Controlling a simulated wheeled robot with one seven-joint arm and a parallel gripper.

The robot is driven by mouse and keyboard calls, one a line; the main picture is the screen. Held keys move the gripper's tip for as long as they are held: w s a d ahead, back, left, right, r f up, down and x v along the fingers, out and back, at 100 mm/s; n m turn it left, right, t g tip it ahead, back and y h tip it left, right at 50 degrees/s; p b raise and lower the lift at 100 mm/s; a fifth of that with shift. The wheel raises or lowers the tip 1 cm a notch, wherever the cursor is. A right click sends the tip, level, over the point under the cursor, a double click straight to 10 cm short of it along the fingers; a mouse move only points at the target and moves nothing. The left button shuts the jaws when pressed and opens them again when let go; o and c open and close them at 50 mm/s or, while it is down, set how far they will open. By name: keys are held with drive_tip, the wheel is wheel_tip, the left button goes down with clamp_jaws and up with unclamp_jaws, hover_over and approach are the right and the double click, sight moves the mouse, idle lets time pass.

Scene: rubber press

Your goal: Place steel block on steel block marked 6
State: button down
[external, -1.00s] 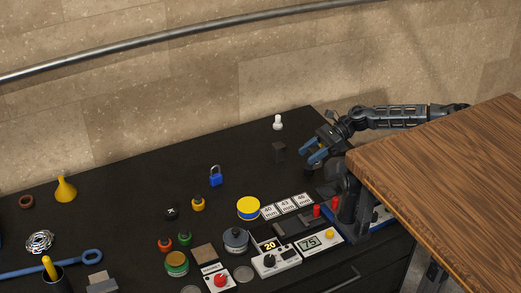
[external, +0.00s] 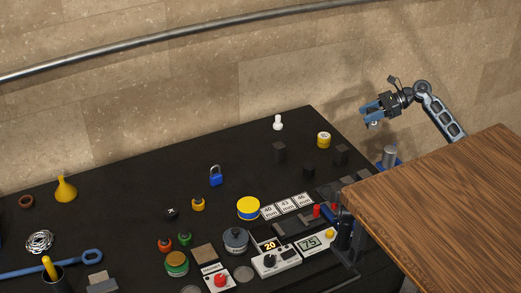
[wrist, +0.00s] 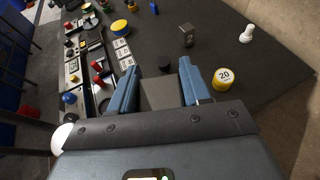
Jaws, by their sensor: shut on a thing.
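My gripper (external: 372,114) is raised in the air off the back right of the black bench. In the wrist view its blue fingers (wrist: 155,88) are closed on a grey steel block (wrist: 158,93), which sits between them. A dark upright block (external: 279,152) stands on the bench, left of the gripper and apart from it. It also shows in the wrist view (wrist: 187,36) with a small mark on it that I cannot read. No number 6 is legible.
A yellow weight marked 20 (wrist: 223,78), a white pawn-shaped piece (external: 278,122) and a low dark piece (external: 309,171) stand around the blocks. Number plates (external: 287,206) lie further forward. A wooden tabletop (external: 450,200) is at right. The bench's back left middle is clear.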

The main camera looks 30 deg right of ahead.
drive_tip(key=shift+s+d, duration=0.2)
drive_tip(key=shift+d, duration=0.75)
hover_over(338, 148)
wheel_tip(338, 148, down, 7)
drive_tip(key=shift+w+f+t, duration=0.1)
drive_tip(key=shift+f+t, duration=0.3)
drive_tip(key=shift+f, duration=1.5)
drive_tip(key=shift+f, duration=0.15)
drive_tip(key=c, duration=0.5)
unclamp_jaws()
drive_tip(key=shift+m, duration=0.3)
drive_tip(key=shift+r, duration=0.2)
drive_tip(key=v, duration=1.2)
